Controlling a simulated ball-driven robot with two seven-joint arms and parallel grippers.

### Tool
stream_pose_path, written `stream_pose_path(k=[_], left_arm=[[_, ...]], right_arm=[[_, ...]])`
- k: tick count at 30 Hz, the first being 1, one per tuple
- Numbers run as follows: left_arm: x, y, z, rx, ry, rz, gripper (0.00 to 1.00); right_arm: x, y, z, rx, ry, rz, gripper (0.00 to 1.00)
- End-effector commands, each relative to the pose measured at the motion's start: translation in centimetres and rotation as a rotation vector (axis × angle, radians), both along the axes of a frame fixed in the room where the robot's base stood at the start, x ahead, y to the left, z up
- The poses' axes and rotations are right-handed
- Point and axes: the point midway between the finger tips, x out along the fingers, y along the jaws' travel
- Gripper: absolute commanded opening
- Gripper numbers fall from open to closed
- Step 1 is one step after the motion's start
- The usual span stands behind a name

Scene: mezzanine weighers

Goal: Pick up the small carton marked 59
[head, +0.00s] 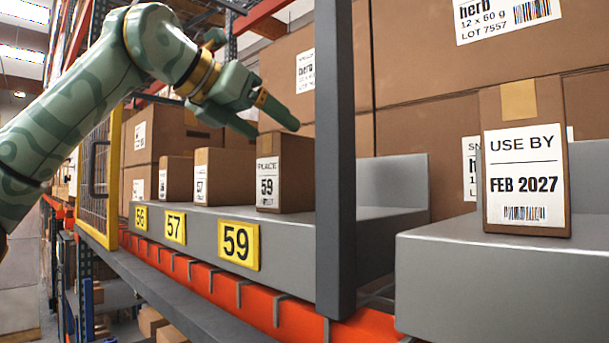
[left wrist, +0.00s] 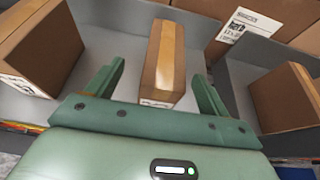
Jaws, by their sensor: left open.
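The small brown carton marked 59 (head: 296,172) stands upright on the grey ledge (head: 190,228), its white label facing the aisle. My left gripper (head: 275,129) is open and comes in from the upper left, its fingertips near that carton's top edge in the head view. I cannot tell the exact depth gap. In the left wrist view my open fingers (left wrist: 158,84) point either side of a taped carton (left wrist: 166,60), with nothing gripped. Its label is too foreshortened to read there. My right gripper is not in view.
Smaller-looking cartons (head: 204,178) stand left of carton 59. A dark upright post (head: 335,150) rises right of it, then a larger USE BY carton (head: 527,200). Yellow plates (head: 239,245) mark the ledge front. Big stacked boxes (head: 410,60) stand behind.

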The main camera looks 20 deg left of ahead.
Motion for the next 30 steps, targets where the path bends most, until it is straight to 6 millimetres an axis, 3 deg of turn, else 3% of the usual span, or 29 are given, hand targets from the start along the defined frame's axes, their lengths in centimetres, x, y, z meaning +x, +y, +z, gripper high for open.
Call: stream_pose_path(k=[6,15,23,30], left_arm=[[1.6,-0.7,-0.6,-0.001,0.0,-0.001,0.8],[5.2,-2.7,-2.2,-0.001,0.002,-0.001,0.8],[5.5,-2.8,-2.4,-0.002,0.0,-0.001,0.8],[5.5,-2.7,-2.4,-0.002,0.001,-0.001,0.13]], right_arm=[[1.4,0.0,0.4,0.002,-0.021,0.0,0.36],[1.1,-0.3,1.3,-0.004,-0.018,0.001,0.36],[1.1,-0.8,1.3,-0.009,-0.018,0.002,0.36],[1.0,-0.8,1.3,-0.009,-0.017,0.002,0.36]])
